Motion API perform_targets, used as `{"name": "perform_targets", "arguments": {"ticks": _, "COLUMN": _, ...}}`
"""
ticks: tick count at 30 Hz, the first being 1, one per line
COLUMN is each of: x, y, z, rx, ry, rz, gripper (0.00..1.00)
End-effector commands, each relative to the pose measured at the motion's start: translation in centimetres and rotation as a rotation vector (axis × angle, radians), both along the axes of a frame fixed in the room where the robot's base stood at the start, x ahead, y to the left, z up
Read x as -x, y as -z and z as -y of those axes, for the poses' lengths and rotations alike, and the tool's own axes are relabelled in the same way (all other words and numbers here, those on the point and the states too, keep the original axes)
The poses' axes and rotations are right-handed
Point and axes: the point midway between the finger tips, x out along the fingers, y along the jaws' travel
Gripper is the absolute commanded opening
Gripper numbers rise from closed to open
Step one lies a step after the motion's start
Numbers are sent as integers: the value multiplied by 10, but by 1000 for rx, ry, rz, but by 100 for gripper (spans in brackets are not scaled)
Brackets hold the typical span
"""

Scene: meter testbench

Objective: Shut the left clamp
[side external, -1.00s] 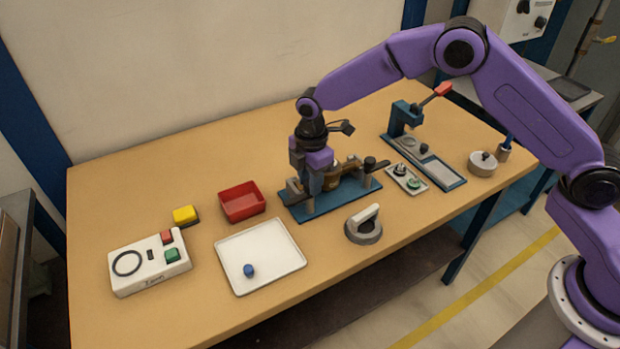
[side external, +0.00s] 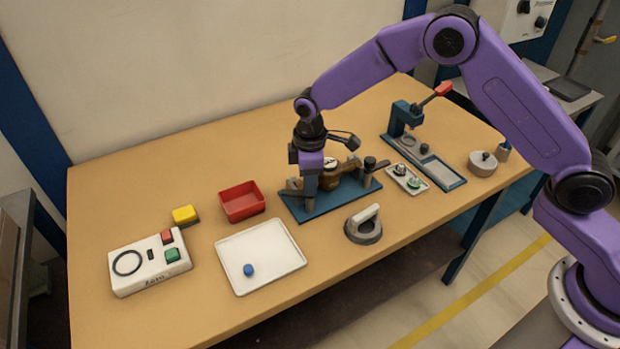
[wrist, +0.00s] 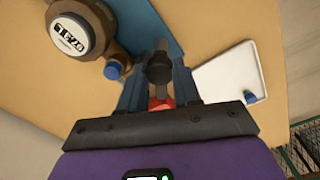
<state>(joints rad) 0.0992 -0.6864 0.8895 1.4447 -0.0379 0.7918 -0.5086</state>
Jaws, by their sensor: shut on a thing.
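The round brown meter (side external: 322,180) sits on a blue base plate (side external: 325,208) between two clamps. It also shows in the wrist view (wrist: 75,32), with a white dial and a blue cap. The gripper hides much of the left clamp in the side view. The right clamp (side external: 370,164) has a dark knob and stands at the plate's right end.
A grey handled weight (side external: 363,231) stands in front. A blue press stand (side external: 404,117) is behind right.

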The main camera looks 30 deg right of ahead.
Motion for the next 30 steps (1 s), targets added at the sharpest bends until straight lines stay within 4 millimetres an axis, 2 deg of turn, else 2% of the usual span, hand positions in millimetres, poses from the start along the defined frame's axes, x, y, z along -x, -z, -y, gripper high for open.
{"name": "perform_targets", "arguments": {"ticks": 18, "x": 0, "y": 0, "z": -1, "rx": 1, "ry": 582, "rz": 0, "gripper": 2}}
{"name": "perform_targets", "arguments": {"ticks": 30, "x": -1, "y": -1, "z": -1, "rx": 0, "ry": 871, "rz": 0, "gripper": 2}}
